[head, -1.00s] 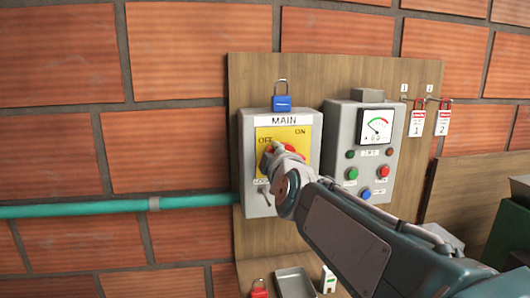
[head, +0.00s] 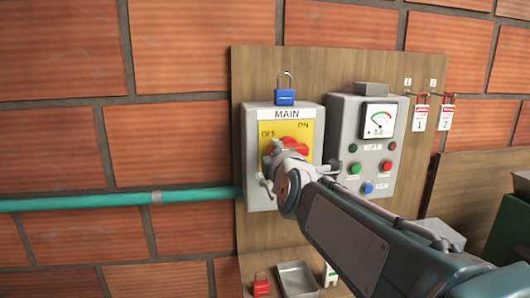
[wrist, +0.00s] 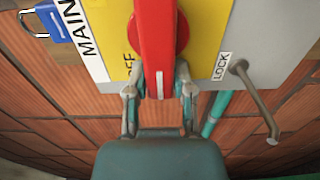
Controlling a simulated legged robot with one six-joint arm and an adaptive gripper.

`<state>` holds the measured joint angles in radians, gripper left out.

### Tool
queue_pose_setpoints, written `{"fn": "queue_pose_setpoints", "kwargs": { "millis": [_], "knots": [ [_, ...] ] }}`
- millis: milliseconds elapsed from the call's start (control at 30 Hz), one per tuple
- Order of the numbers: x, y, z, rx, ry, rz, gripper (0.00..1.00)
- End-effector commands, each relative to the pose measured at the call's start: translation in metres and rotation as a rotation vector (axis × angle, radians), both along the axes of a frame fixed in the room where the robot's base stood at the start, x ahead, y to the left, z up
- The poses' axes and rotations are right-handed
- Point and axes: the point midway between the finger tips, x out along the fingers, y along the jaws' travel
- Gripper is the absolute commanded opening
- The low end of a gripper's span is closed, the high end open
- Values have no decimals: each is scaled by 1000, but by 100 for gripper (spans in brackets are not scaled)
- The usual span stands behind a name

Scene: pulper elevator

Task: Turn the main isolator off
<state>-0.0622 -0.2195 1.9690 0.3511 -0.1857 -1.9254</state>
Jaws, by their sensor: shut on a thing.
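The main isolator is a grey box (head: 255,190) with a yellow plate and the label MAIN, on a wooden board. Its red rotary handle (head: 293,146) lies about level in the head view, with its end to the left, near the OFF mark. In the wrist view the red handle (wrist: 156,45) runs down between the fingers, its white-marked tip toward the palm. OFF is beside it, partly covered. My gripper (wrist: 159,88) is shut on the handle's end. In the head view my gripper (head: 270,161) hides part of the handle and plate.
A blue padlock (head: 285,97) sits atop the isolator box. A metal lever (wrist: 250,95) stands by LOCK. Right is a control panel (head: 347,115) with a meter and buttons. Red padlocks with tags (head: 420,115) hang farther right. Below are a red padlock (head: 261,286) and a tray (head: 296,280).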

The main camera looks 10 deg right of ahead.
Motion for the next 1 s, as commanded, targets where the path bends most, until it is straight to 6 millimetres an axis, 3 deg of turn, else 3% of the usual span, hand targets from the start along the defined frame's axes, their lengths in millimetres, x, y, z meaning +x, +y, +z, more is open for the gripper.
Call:
{"fn": "queue_pose_setpoints", "kwargs": {
  "millis": [100,133,200,667,1000],
  "knots": [
    [0,-1,2,-2,-6,-2,0],
    [0,-1,3,-1,-6,-2,36],
    [0,-1,3,-1,-6,-2,66],
    [-5,0,2,2,-5,-1,66],
    [-60,3,4,2,-6,-1,66]
  ]
}}
